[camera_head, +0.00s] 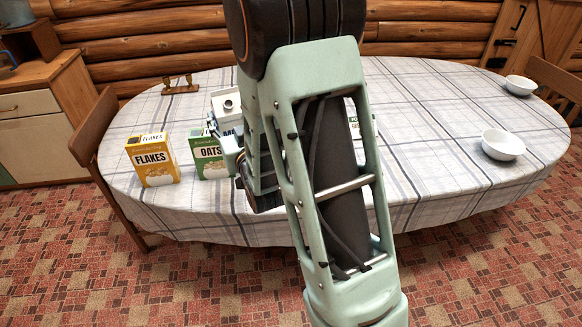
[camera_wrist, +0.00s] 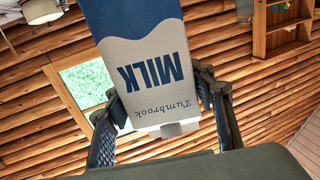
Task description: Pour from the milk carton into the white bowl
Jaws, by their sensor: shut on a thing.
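The milk carton (camera_wrist: 150,70) is blue and white and is held between the two dark fingers of my gripper (camera_wrist: 160,100). Its lettering is upside down in the wrist view. In the head view, the carton's white top with its round cap (camera_head: 227,105) shows left of my arm, above the table; the rest is mostly hidden. A white bowl (camera_head: 503,145) stands at the table's right side, well apart from the carton. A second white bowl (camera_head: 520,85) stands farther back at the right. I see no milk flowing.
A yellow flakes box (camera_head: 152,160) and a green oats box (camera_head: 208,158) stand at the table's front left. Another box (camera_head: 354,122) is partly hidden behind my arm. A small wooden stand (camera_head: 180,86) is at the back left. The tablecloth (camera_head: 430,125) between arm and bowls is clear.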

